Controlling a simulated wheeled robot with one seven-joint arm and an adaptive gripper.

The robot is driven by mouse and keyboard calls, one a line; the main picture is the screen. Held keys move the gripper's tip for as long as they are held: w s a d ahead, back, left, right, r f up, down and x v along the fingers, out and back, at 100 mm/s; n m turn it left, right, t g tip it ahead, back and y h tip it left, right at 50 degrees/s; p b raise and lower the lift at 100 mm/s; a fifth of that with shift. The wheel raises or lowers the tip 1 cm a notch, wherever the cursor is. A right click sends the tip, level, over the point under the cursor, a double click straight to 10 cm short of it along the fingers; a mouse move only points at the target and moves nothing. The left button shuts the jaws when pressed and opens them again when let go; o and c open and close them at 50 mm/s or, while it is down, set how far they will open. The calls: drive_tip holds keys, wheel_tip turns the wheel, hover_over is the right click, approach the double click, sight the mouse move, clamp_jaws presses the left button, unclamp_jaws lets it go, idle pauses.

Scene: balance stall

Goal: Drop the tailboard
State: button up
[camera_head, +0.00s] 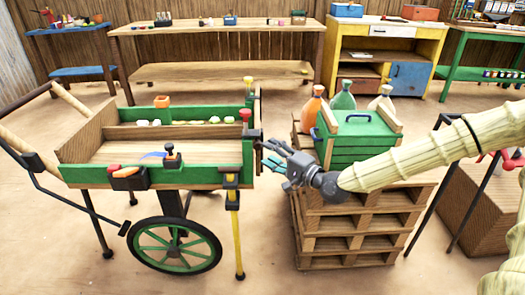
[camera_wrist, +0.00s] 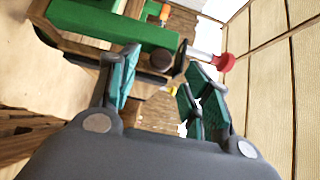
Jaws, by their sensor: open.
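A wooden handcart with green side boards (camera_head: 205,176) stands at the left. Its right end, with the tailboard (camera_head: 257,112), is seen nearly edge-on in the head view. A red-topped pin (camera_head: 245,115) stands at that end. In the wrist view the red knob (camera_wrist: 226,62) lies beyond the right finger, and a dark round knob (camera_wrist: 161,60) shows between the fingers, near a green board (camera_wrist: 110,22). My gripper (camera_head: 268,155) is open and empty, just right of the cart's end. Whether a fingertip touches the cart I cannot tell.
Stacked pallets (camera_head: 350,222) bearing a green crate (camera_head: 358,138) and several sacks stand close right of the cart, under my arm. A yellow-and-black leg (camera_head: 236,235) stands at the cart's near right corner. Workbenches (camera_head: 215,30) line the back. Floor before the cart is clear.

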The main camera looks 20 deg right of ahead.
sight(260, 147)
drive_tip(key=shift+b+x, duration=0.3)
drive_tip(key=shift+x, duration=1.8)
clamp_jaws()
